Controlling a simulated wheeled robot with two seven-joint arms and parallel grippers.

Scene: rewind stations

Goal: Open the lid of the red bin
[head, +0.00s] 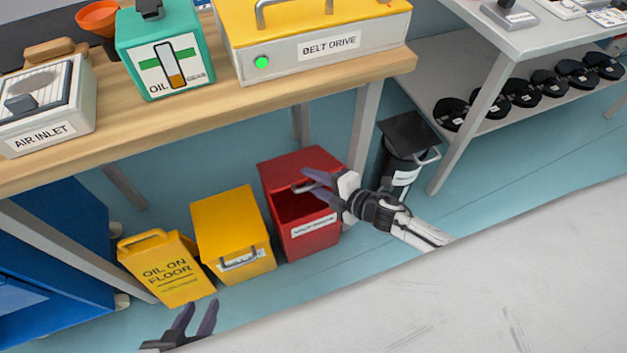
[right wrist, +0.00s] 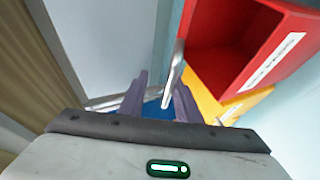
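The red bin (head: 312,242) stands on the floor under the bench edge, with a white label on its front. Its lid (head: 290,166) is partly raised, and a dark gap shows the inside. The right wrist view also shows the red bin (right wrist: 236,50), its inside and a metal lid handle (right wrist: 174,72). My right gripper (head: 306,184) is at the lid's front edge. Its fingers (right wrist: 160,103) are apart, with the handle's end between or just above them; contact is unclear. My left gripper (head: 194,318) is open and empty at the bottom of the head view.
A black bin (head: 405,140) stands to the right, behind my right arm. The workbench (head: 250,110) overhangs behind. Blue floor is free in front.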

